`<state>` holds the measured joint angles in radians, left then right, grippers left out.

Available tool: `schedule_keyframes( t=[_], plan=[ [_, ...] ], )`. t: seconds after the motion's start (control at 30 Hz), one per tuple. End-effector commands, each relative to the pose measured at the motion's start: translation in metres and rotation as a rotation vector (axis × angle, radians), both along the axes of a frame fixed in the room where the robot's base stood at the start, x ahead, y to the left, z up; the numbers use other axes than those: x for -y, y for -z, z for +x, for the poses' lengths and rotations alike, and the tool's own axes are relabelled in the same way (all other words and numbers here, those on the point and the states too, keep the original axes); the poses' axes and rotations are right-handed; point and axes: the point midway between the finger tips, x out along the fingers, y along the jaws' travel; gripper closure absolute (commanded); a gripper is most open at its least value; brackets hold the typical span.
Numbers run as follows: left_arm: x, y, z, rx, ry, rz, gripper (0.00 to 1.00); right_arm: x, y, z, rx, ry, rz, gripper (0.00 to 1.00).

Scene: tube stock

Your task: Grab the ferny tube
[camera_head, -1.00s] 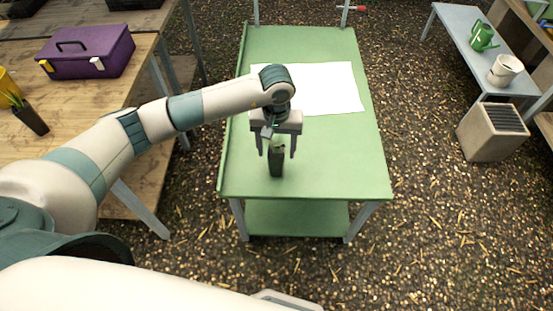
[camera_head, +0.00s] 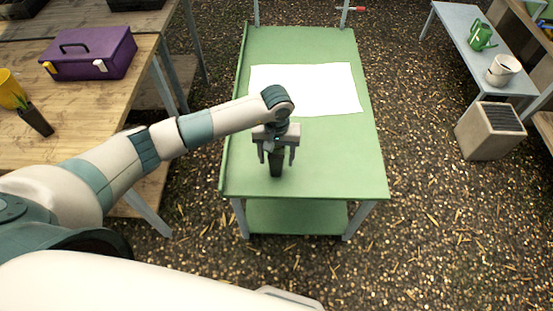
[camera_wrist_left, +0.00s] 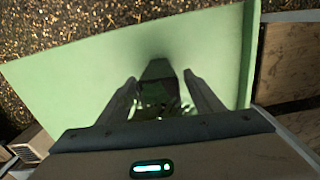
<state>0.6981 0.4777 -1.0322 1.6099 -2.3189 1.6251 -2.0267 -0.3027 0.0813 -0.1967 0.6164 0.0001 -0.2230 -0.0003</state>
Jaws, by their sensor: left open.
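A dark, narrow plant tube (camera_head: 276,168) stands upright on the green cart near its front edge. My left gripper (camera_head: 278,158) is above it, fingers open and pointing down on either side of its upper part. In the left wrist view, the tube (camera_wrist_left: 157,70) lies between the two spread fingers, with leafy green growth at its near end. No finger is clearly touching it. The gripper hides the plant's top in the head view. My right gripper is not in view.
The green cart (camera_head: 330,150) has free room around the tube and a white sheet (camera_head: 325,90) farther back. A purple toolbox (camera_head: 90,55) and a yellow pot (camera_head: 9,88) are on the wooden table. A grey bench (camera_head: 470,40) stands at right.

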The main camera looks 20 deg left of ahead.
Motion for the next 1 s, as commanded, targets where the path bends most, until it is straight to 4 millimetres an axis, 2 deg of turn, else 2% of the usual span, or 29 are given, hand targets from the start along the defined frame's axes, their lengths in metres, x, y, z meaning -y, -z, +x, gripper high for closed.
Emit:
schedule_keyframes(
  t=[0.13,0.4,0.47,0.6,0.63,1.0],
  plan=[
    [0.0002,0.0004,0.0,0.0,0.0,0.0,0.4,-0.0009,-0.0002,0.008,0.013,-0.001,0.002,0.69],
    [0.0002,0.0001,-0.0002,0.0,0.0,-0.001,0.4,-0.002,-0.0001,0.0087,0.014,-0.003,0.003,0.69],
    [0.0002,0.0001,-0.0002,0.0,0.0,-0.001,0.52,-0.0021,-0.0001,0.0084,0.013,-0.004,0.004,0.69],
    [0.0002,0.0,-0.0002,0.0,0.0,-0.001,0.85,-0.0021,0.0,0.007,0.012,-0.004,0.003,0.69],
    [0.0002,0.0,-0.0002,0.0,0.0,-0.001,0.88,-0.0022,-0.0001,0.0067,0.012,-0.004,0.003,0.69],
    [0.0006,-0.0031,0.0005,0.001,0.001,-0.002,0.88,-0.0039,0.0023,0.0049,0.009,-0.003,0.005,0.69]
  ],
)
